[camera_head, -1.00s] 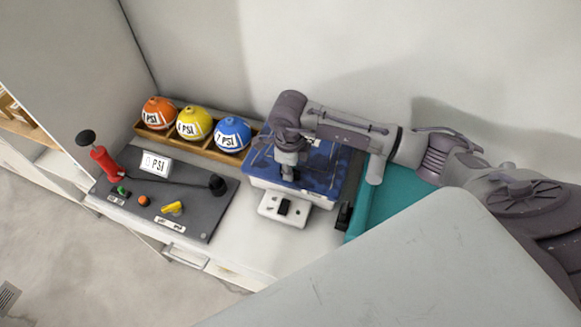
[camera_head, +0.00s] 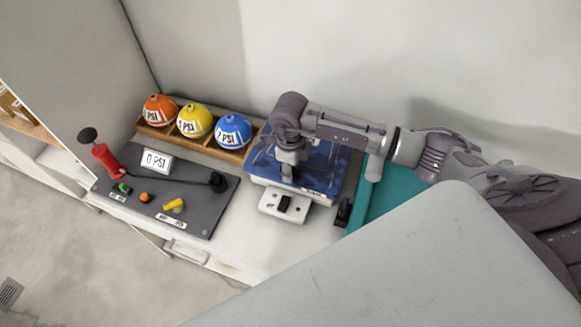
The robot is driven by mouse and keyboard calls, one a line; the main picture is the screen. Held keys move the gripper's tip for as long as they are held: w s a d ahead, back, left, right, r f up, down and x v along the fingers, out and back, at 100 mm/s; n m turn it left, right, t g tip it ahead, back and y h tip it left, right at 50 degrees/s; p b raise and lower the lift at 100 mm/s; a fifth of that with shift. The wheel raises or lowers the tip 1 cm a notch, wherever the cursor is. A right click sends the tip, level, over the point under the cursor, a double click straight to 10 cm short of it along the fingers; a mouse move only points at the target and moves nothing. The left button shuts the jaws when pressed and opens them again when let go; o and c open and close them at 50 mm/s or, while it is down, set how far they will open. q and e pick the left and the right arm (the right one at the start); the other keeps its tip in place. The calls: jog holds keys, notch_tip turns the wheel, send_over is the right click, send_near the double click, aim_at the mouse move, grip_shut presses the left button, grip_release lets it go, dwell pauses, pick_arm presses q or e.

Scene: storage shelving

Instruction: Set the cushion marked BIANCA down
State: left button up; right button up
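A blue, shiny, cushion-like thing (camera_head: 325,168) lies on a white base with a black switch (camera_head: 285,203) at its front. No name can be read on it, so I cannot tell whether it is the cushion marked BIANCA. My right gripper (camera_head: 287,172) reaches in from the right and points down at the left part of the blue thing. It appears to touch it or hover just above; the fingers are too small and hidden to tell if they grip. My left gripper is not in view.
A wooden rack (camera_head: 203,144) holds orange, yellow and blue balls with PSI labels. A dark panel (camera_head: 195,205) carries a red pump (camera_head: 106,160) and a 0 PSI sign (camera_head: 157,161). A teal surface (camera_head: 395,195) lies right of the blue thing. A pale surface hides the lower right.

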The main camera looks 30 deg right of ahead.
notch_tip(320, 180, up, 12)
jog(key=b, duration=0.3)
jog(key=shift+s+a, duration=0.1)
